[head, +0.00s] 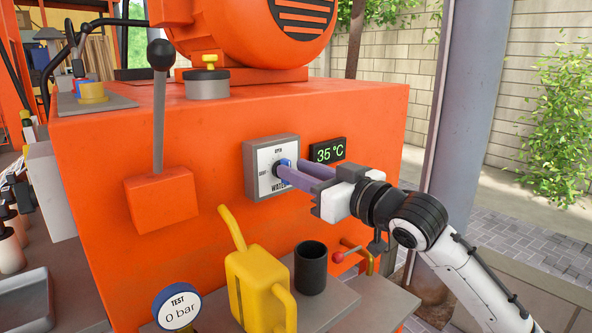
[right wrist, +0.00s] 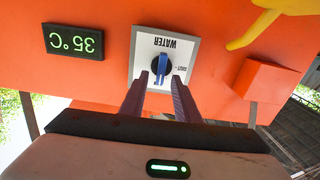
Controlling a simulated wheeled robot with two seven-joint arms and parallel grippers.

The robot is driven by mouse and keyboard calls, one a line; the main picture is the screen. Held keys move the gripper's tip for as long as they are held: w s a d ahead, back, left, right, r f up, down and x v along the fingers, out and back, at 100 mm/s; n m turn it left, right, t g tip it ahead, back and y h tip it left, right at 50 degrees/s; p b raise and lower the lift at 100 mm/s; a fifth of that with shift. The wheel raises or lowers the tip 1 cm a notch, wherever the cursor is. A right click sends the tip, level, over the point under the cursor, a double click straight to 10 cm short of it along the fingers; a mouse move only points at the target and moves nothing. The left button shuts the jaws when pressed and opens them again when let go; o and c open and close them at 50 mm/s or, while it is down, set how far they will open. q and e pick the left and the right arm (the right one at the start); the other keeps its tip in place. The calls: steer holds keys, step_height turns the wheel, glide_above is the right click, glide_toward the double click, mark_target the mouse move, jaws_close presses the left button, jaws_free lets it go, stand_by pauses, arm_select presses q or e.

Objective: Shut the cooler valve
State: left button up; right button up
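The cooler valve is a dark round knob with a blue handle (right wrist: 161,68) on a white plate (head: 264,162) marked WATER, fixed to the orange machine's front. The plate reads OPEN at the top and SHUT at the left. In the right wrist view, upside down, the handle lies along the plate's vertical line. My right gripper (head: 288,169) is at the knob, its two purple fingers apart, also seen in the right wrist view (right wrist: 159,80). The fingertips lie either side of the handle, with gaps visible; contact cannot be told. My left gripper is not in view.
A green 35 °C display (head: 328,150) is right of the plate. A lever on an orange box (head: 161,200) stands at left. Below are a yellow can (head: 258,285), a dark cup (head: 311,268), a red-knobbed rod (head: 339,257) and a 0 bar gauge (head: 177,306).

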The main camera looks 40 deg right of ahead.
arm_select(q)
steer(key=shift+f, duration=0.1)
arm_select(e)
steer(key=shift+w, duration=0.6)
jaws_close()
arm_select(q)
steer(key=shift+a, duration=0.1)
